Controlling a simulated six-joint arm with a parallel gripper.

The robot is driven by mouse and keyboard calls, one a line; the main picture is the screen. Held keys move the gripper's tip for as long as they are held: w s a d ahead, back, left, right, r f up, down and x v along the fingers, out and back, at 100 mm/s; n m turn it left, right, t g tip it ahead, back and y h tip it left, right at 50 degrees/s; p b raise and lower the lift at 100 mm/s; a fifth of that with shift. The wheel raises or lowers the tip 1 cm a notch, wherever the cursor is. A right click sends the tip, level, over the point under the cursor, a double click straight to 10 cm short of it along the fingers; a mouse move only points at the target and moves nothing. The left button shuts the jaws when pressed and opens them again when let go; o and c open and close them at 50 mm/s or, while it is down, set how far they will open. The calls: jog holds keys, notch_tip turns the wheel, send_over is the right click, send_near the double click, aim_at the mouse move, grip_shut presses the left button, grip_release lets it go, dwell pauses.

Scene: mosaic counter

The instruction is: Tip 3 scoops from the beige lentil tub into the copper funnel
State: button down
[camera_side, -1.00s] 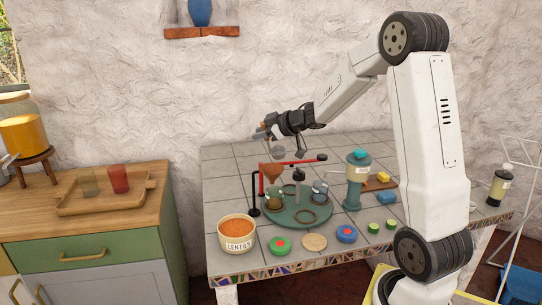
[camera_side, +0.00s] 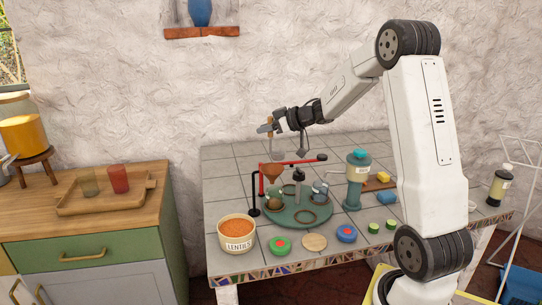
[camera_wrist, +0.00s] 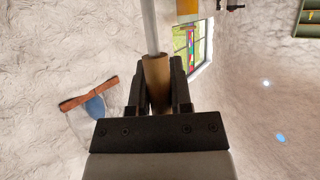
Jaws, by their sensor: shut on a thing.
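The beige tub (camera_side: 237,247) labelled LENTILS stands at the front left of the tiled counter, with orange lentils inside. The copper funnel (camera_side: 272,172) sits in a stand with a red arm behind the tub. My gripper (camera_side: 268,128) is above the funnel, clear of it. In the wrist view my gripper (camera_wrist: 157,82) is shut on the brown handle (camera_wrist: 155,72) of a scoop, and a grey shaft (camera_wrist: 150,28) runs up out of frame. The scoop's bowl (camera_side: 277,153) seems to hang just above the funnel; its contents are too small to tell.
A teal grinder-like device (camera_side: 357,180) stands to the right. Several round lids and a wooden disc (camera_side: 314,242) line the front edge. The back left tiles are bare.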

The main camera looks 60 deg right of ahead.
notch_tip(320, 180, up, 5)
jog(key=a+n+g+y, duration=0.3)
jog(key=a+n+y, duration=0.3)
jog(key=a, duration=1.5)
notch_tip(320, 180, down, 11)
jog(key=a, duration=0.1)
jog(key=shift+s+f, duration=0.2)
jog(key=shift+s, duration=0.2)
jog(key=shift+f, duration=0.15)
notch_tip(320, 180, down, 9)
dwell(0.4)
jog(key=shift+r, duration=0.2)
dwell(0.7)
notch_tip(320, 180, up, 7)
dwell(1.1)
